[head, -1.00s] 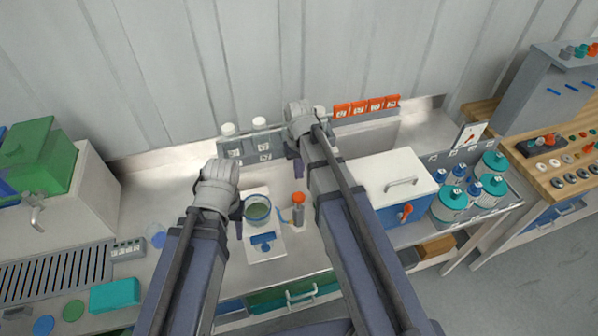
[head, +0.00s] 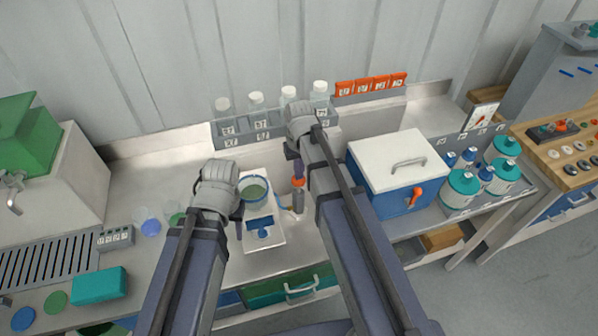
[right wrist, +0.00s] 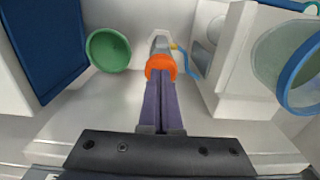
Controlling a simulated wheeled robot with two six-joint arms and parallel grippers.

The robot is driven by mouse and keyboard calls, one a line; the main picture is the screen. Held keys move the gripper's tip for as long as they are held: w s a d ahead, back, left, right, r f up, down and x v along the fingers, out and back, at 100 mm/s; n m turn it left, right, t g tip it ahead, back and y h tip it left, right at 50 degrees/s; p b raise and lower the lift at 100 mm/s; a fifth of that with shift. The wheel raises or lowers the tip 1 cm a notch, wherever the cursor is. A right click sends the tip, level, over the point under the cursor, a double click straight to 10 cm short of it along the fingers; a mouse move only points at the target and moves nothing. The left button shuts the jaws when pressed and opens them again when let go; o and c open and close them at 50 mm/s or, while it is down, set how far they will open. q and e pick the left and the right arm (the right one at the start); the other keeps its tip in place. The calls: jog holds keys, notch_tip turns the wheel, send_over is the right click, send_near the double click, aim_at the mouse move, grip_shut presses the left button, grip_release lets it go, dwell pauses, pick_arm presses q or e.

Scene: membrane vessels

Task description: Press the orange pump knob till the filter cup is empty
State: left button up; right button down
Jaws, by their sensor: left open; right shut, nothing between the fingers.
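The orange pump knob (head: 298,182) sits on a small upright pump beside the white filter stand (head: 264,238). The filter cup (head: 254,187), clear with a blue rim, stands on that stand and shows greenish contents; its level is hard to judge. My right gripper (head: 294,168) is shut and empty, its fingertips just over the knob and partly covering it. In the right wrist view the shut fingers (right wrist: 164,84) point at the knob (right wrist: 158,64) and seem to touch it; contact is not certain. My left gripper (head: 238,226) is open, beside the stand's left side.
A rack (head: 245,134) with several white-capped bottles stands behind the cup. A blue and white box (head: 395,168) with an orange handle is to the right. A sink grate is at left.

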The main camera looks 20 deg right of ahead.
aim_at(299, 182)
jog(key=shift+f, duration=0.1)
notch_tip(299, 182, down, 5)
jog(key=b, duration=0.5)
jog(key=shift+s+r, duration=0.1)
jog(key=shift+r, duration=0.1)
jog(key=shift+s+r, duration=0.1)
jog(key=shift+r+p, duration=0.15)
jog(key=shift+p, duration=0.15)
jog(key=shift+r+p, duration=0.55)
jog(key=shift+p, duration=0.1)
notch_tip(299, 182, up, 13)
jog(key=p, duration=1.2)
jog(key=shift+w+p, duration=0.2)
jog(key=shift+p, duration=0.15)
jog(key=shift+f, duration=0.15)
